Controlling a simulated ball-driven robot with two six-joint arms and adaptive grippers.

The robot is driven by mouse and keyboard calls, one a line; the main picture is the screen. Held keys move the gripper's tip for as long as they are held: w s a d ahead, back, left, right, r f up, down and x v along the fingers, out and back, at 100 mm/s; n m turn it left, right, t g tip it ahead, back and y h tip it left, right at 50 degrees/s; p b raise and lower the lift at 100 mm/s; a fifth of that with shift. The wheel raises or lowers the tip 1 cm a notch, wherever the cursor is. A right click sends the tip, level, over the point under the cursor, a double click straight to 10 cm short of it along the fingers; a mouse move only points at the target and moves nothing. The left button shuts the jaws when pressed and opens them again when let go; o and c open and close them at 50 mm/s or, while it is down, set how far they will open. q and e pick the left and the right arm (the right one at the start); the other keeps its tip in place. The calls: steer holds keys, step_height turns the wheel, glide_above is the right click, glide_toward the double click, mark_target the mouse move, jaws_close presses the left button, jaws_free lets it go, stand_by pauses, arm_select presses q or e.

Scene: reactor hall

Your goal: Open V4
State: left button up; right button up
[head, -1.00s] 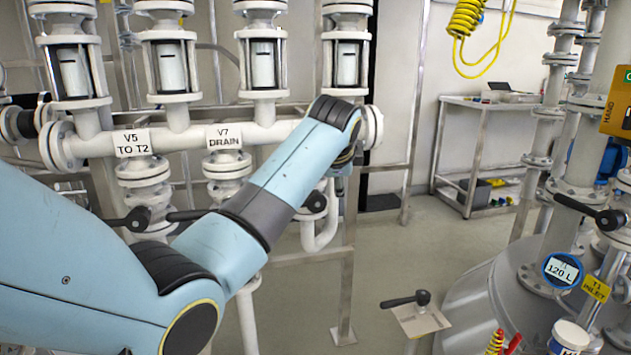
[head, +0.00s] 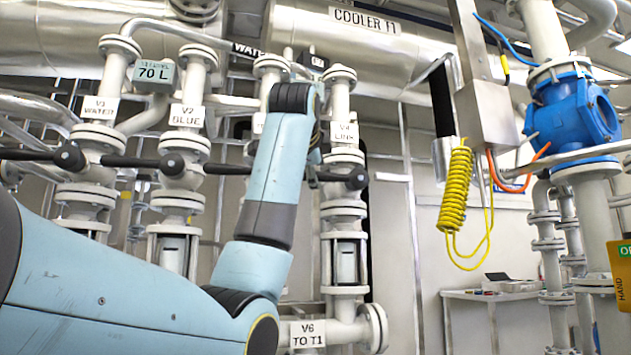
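The V4 valve stands on the white vertical pipe right of my arm in the head view, under a label (head: 344,137) reading V4 and a second line I read only in part. Its black lever (head: 337,178) lies level, pointing left across the pipe from a round black hub (head: 357,179). The lever's left end meets or passes behind my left wrist. My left gripper (head: 313,160) is mostly hidden behind my blue arm. Only a small part shows beside the lever's end. I cannot tell its fingers or whether it touches the lever. My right gripper is not in view.
V1 (head: 70,157) and V2 (head: 174,165) have similar level levers to the left. Another valve's label is mostly hidden by my arm. A V6 label (head: 307,334) sits below. A yellow coiled hose (head: 455,190) and grey box (head: 485,115) hang to the right.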

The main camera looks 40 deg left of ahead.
arm_select(q)
steer(key=shift+x, duration=1.5)
steer(key=shift+f, duration=0.1)
jaws_close()
